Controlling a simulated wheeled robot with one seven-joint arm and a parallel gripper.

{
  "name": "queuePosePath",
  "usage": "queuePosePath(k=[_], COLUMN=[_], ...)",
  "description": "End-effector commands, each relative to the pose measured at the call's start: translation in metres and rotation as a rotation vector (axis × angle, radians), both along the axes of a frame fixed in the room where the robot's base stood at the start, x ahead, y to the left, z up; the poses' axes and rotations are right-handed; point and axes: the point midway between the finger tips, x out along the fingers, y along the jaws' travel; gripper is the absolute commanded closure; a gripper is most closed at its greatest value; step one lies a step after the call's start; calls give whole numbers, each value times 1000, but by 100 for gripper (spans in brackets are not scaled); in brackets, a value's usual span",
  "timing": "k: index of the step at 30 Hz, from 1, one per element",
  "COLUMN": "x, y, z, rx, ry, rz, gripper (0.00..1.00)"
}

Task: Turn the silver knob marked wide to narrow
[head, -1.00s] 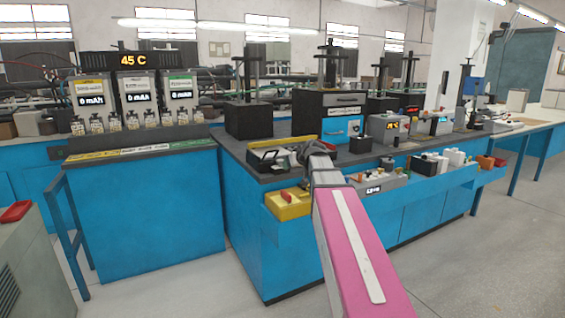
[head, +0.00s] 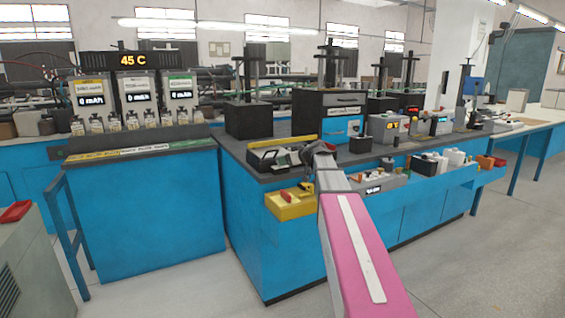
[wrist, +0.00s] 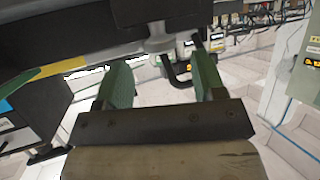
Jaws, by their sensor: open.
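In the wrist view, a silver-grey round part (wrist: 160,39) sits under the edge of a dark body, ahead of and between my fingertips. It looks like the knob, but no wide or narrow marking can be read. My gripper (wrist: 161,62) is open, with its two green finger pads apart and nothing clearly held. Contact with the round part cannot be told. In the head view my gripper (head: 312,150) is over the front of the blue bench, partly hidden by my own arm, and the knob cannot be made out there.
A yellow tray (head: 290,207) and a grey box with a small display (head: 382,187) line the bench's front edge. A dark box with a post (head: 330,110) stands behind. A black curved handle (wrist: 176,76) hangs near the fingers. The floor in front is clear.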

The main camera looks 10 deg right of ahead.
Motion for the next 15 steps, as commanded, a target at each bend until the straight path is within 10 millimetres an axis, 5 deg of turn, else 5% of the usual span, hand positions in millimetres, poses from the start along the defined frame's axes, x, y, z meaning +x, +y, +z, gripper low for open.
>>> queuePosePath(k=[6, 15], x=[20, 25], y=[16, 20], z=[-11, -14], rx=[0, 0], ry=[2, 1], rz=[1, -1], gripper=[37, 37])
